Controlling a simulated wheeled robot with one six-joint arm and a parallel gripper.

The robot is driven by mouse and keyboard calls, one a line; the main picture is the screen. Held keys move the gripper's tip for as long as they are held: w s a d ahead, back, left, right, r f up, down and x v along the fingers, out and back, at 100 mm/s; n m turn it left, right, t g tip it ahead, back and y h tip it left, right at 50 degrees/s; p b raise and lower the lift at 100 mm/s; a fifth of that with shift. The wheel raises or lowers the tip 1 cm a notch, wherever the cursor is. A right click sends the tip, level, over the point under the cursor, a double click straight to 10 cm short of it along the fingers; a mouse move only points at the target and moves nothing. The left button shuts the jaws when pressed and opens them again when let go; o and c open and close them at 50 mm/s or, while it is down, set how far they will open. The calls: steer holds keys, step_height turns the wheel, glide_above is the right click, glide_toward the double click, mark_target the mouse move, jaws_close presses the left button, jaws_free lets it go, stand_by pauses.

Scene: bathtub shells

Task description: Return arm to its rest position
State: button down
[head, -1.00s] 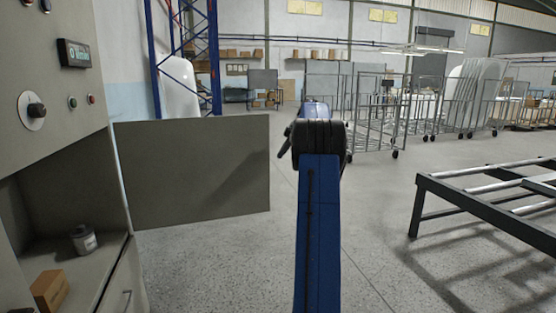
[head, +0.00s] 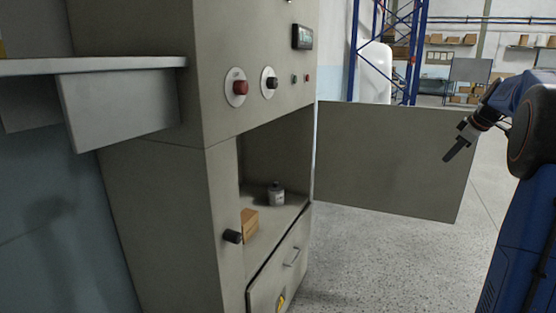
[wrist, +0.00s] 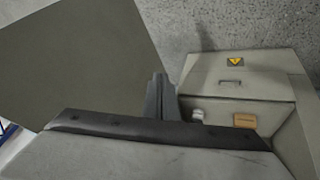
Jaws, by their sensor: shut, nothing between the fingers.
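My blue arm (head: 520,230) stands at the right edge of the head view. Its dark gripper (head: 451,155) points down and left, shut and empty, and appears in front of the open grey door panel (head: 385,165). In the wrist view the closed fingers (wrist: 160,92) point away from the camera above my wrist's dark edge. The gripper touches nothing that I can see.
A grey cabinet (head: 165,215) stands left, with a red knob (head: 237,87) and a black knob (head: 270,78). Its recess holds a small grey can (head: 276,194) and a brown box (head: 249,222). A shelf (head: 90,66) juts out at far left. Floor (head: 385,265) before the door is clear.

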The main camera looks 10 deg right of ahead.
steer(key=s+a+f+m, duration=0.1)
steer(key=s+a, duration=0.5)
steer(key=a, duration=0.4)
steer(key=s+a+f+m+g, duration=0.1)
steer(key=s+a, duration=0.5)
steer(key=a, duration=0.3)
steer(key=s+a+f+m, duration=0.15)
steer(key=s+a, duration=0.35)
steer(key=a, duration=0.5)
steer(key=s+a+f+m, duration=0.1)
steer(key=s+a+f, duration=0.2)
steer(key=s+f, duration=0.2)
steer(key=s+a+f+m, duration=0.1)
steer(key=s+a+f, duration=0.3)
steer(key=s, duration=0.7)
steer(key=s+a+f+m, duration=0.1)
steer(key=s+a+f, duration=0.3)
steer(key=s, duration=0.3)
steer(key=shift+s+f+m+g+h, duration=0.3)
steer(key=shift+s+f+m, duration=0.1)
steer(key=shift+f, duration=0.4)
